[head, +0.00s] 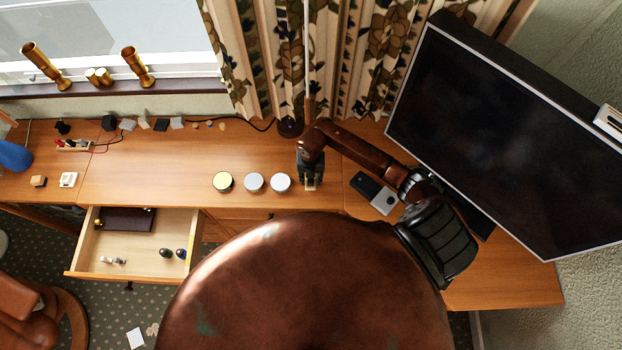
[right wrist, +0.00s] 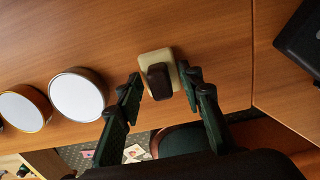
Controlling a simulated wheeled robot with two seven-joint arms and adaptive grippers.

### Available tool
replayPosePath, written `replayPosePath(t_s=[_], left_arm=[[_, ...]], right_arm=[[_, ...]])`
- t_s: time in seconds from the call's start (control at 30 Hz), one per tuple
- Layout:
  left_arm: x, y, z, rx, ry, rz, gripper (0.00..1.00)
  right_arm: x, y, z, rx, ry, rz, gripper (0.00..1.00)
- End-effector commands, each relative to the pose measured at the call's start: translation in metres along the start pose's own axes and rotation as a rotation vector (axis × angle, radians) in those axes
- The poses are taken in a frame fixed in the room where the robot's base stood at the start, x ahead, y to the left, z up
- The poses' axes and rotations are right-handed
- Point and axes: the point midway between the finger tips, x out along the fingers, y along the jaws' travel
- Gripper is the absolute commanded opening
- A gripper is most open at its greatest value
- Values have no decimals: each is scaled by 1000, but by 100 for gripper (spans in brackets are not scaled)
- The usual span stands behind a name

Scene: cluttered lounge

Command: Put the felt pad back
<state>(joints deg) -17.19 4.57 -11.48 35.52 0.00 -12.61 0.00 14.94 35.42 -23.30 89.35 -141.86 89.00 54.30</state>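A small cream block with a dark brown piece on top (right wrist: 159,80) lies on the wooden desk; I cannot tell for sure which part of it is the felt pad. My right gripper (head: 311,186) points down over the desk, to the right of three round tins. In the right wrist view its two fingers (right wrist: 160,85) are spread, one on each side of the block, with no clear grip on it. In the head view the gripper mostly hides the block. My left gripper is not in view.
An open drawer (head: 120,268) holds small items. A large monitor (head: 505,135) and dark phone-like item (head: 365,184) are on the right.

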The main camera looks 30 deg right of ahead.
Motion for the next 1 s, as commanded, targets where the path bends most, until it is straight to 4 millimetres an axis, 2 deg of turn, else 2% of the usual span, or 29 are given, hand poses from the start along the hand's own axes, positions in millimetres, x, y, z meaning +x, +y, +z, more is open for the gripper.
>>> replayPosePath(t_s=[0.23,0.37,0.8,1.0], left_arm=[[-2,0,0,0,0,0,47],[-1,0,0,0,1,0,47],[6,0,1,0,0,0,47],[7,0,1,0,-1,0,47]], right_arm=[[-2,0,0,0,0,1,34],[-14,0,1,-1,-3,1,34],[-99,0,1,-2,-4,1,34],[-120,0,0,0,0,0,34]])
